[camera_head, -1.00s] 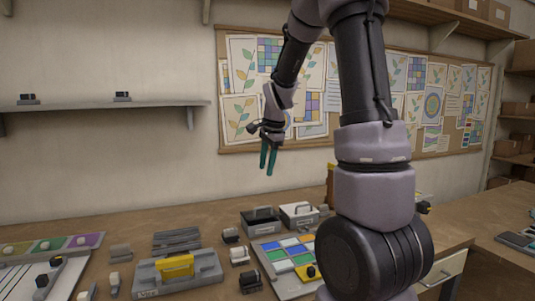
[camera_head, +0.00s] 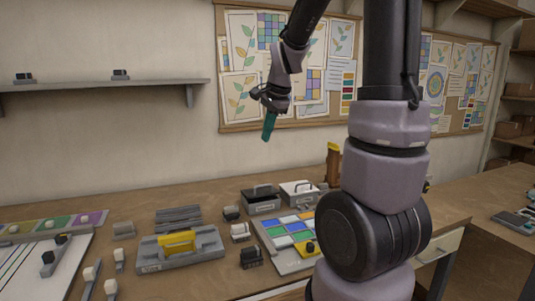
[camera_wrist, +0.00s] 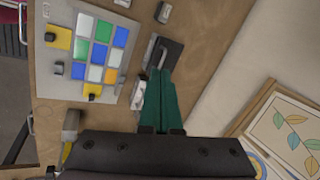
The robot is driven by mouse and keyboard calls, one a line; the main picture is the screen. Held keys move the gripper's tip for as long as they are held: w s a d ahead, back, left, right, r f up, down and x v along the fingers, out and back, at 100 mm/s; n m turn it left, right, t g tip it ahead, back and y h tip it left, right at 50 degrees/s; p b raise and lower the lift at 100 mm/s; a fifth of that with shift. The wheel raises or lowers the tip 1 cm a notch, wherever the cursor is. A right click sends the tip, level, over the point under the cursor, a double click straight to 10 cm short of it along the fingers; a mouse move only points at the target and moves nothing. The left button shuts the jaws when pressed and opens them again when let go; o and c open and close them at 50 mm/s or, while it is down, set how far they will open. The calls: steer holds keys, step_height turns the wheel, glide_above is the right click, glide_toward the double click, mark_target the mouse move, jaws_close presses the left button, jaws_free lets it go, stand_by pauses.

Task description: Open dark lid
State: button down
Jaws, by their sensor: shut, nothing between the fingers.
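A small grey box with a dark lid (camera_head: 262,190) stands on the workbench, left of a similar box with a white lid (camera_head: 297,187). The dark lid has a handle on top and looks closed. My gripper (camera_head: 268,139) is high above the bench, in front of the wall, with its teal fingers together and empty. In the wrist view the dark lid (camera_wrist: 172,52) lies just beyond my fingertips (camera_wrist: 160,72). The white-lidded box (camera_wrist: 138,94) is partly hidden beside the fingers.
A tray of coloured tiles (camera_head: 285,243) lies in front of the boxes. A wooden post with a yellow top (camera_head: 333,165) stands right of the boxes.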

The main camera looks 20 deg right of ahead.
steer(key=w+f+m, duration=0.3)
steer(key=f+m, duration=0.3)
steer(key=m, duration=0.3)
steer(key=m+t+h, duration=0.1)
steer(key=m, duration=1.2)
glide_toward(265, 193)
steer(key=x, duration=0.5)
steer(key=shift+f, duration=0.3)
steer(key=shift+r, duration=0.1)
steer(key=shift+w+r, duration=0.15)
steer(key=shift+r, duration=0.05)
